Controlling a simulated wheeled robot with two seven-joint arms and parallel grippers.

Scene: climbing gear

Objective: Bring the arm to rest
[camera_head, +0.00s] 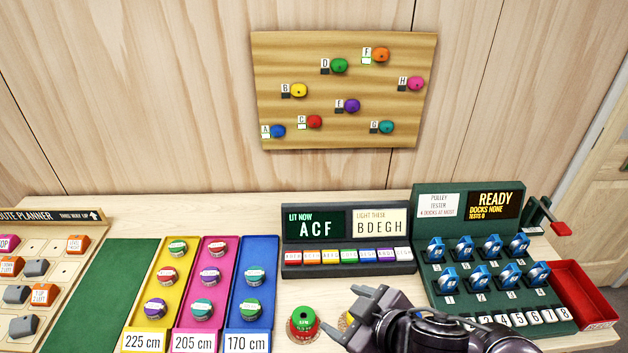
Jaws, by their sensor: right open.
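My right gripper (345,311) is at the bottom centre of the head view, with its dark arm coming in from the lower right. Its fingers point left and are spread apart, and I see nothing held between them. A red and green round button (303,322) is just left of the fingertips. My left gripper is not in view.
A lit sign box (348,267) stands behind the gripper. A green pulley tester (470,210) with several blue pulleys and a red tray (598,322) are to the right. Yellow (134,323), pink (182,322) and blue (234,322) trays with round tins are left.

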